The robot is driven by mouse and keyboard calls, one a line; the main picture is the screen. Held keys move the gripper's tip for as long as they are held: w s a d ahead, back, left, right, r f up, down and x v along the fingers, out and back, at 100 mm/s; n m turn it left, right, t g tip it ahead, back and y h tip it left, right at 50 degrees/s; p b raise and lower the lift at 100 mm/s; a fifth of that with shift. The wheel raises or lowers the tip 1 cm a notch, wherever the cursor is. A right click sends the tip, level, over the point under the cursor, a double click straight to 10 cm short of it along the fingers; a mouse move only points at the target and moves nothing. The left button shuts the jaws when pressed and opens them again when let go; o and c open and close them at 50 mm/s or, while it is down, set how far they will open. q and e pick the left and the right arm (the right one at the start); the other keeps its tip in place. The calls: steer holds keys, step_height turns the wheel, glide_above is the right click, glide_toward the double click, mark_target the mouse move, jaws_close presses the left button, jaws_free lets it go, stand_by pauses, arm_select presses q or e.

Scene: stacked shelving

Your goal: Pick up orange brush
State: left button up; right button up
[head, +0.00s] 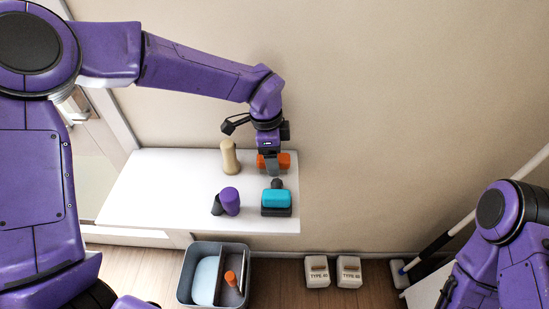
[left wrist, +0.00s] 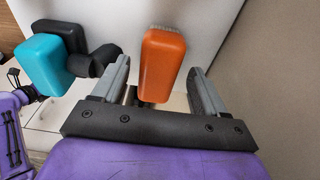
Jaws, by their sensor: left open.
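The orange brush (head: 285,160) is at the back right of the white shelf top, partly hidden by my left gripper (head: 272,168) in the head view. In the left wrist view the orange brush (left wrist: 163,62) lies between the two grey fingers of my left gripper (left wrist: 160,72). The fingers are spread, with a gap on each side of the brush. A teal brush-like item (head: 276,198) with a dark base lies in front of it, and also shows in the left wrist view (left wrist: 42,66). My right gripper is out of view.
The white shelf (head: 140,190) also holds a beige bottle-shaped item (head: 229,156) and a purple item (head: 230,200). Below stand a grey divided bin (head: 215,247) and two white boxes (head: 317,272) (head: 348,272). The wall is close behind the shelf.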

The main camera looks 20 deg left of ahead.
arm_select(q)
steer(key=shift+s+f, duration=0.15)
steer(key=shift+f, duration=0.3)
steer(key=c, duration=1.1)
steer(key=shift+r, duration=0.6)
steer(key=s+d+r+b, duration=0.1)
steer(key=s+d+r, duration=0.1)
steer(key=s+r, duration=0.2)
steer(key=s+d+r+b, duration=0.2)
steer(key=s+d+r, duration=0.1)
steer(key=s+r, duration=0.1)
steer(key=s+d+r+b, duration=0.2)
steer(key=s+r, duration=0.2)
steer(key=shift+d, duration=0.2)
steer(key=o, duration=0.4)
steer(key=shift+w+f, duration=0.1)
steer(key=shift+c, duration=1.2)
